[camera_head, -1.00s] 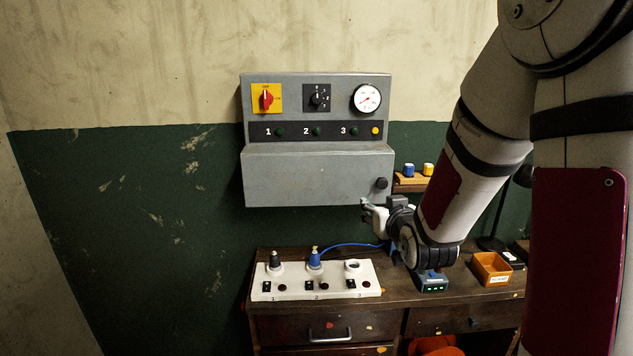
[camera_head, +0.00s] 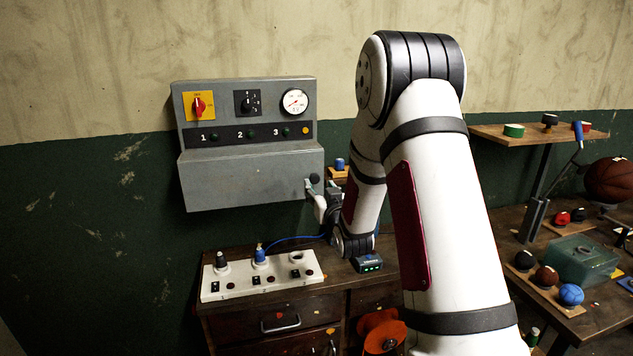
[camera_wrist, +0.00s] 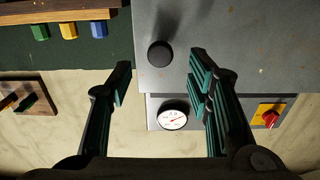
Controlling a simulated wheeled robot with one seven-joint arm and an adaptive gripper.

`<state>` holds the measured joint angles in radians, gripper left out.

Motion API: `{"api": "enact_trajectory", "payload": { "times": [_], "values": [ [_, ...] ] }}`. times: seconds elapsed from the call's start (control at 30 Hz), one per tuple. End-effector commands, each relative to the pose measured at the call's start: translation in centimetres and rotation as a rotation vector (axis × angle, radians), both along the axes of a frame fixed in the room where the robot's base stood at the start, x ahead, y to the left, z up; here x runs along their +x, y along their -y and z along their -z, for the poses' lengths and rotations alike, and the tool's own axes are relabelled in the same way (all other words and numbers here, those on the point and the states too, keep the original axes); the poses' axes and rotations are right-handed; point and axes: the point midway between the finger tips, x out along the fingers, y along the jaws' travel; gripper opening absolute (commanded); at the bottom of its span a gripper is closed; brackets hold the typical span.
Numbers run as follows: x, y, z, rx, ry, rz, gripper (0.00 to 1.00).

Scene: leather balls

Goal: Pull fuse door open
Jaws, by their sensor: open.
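The fuse door is the grey lower panel (camera_head: 245,178) of the wall-mounted control box. It looks shut. Its round black knob (camera_head: 315,179) sits near the door's right edge. In the wrist view the knob (camera_wrist: 160,54) lies between and just beyond my gripper's fingertips, with grey door surface (camera_wrist: 235,40) behind it. My gripper (camera_wrist: 160,80) is open and holds nothing. In the head view my gripper (camera_head: 312,188) is right at the knob. I cannot tell there whether it touches it.
Above the door are a red switch (camera_head: 199,106), a black dial (camera_head: 247,103) and a gauge (camera_head: 295,102). Below stands a white fuse base (camera_head: 262,276) on a wooden cabinet (camera_head: 270,322). A small shelf with a blue piece (camera_head: 340,164) is close right of the knob. A bench with balls stands right.

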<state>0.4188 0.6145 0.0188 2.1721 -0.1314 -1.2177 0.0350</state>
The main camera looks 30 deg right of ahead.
Motion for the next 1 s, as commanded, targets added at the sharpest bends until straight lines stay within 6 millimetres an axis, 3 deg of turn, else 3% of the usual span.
{"api": "enact_trajectory", "payload": {
  "times": [0.1,0.3,0.7,0.73,0.9,0.93,1.0],
  "values": [
    [2.1,0.6,0.0,0.000,0.001,-0.001,0.46],
    [4.4,1.2,0.0,0.000,0.000,0.000,0.46],
    [5.1,1.4,0.0,0.000,-0.001,0.000,0.46],
    [5.1,1.4,0.0,0.000,-0.001,0.000,0.44],
    [5.1,1.4,0.0,0.000,-0.001,0.000,0.05],
    [5.1,1.4,0.0,0.000,-0.001,0.000,0.00],
    [5.1,1.4,0.0,0.000,-0.001,0.000,0.00]
  ]
}}
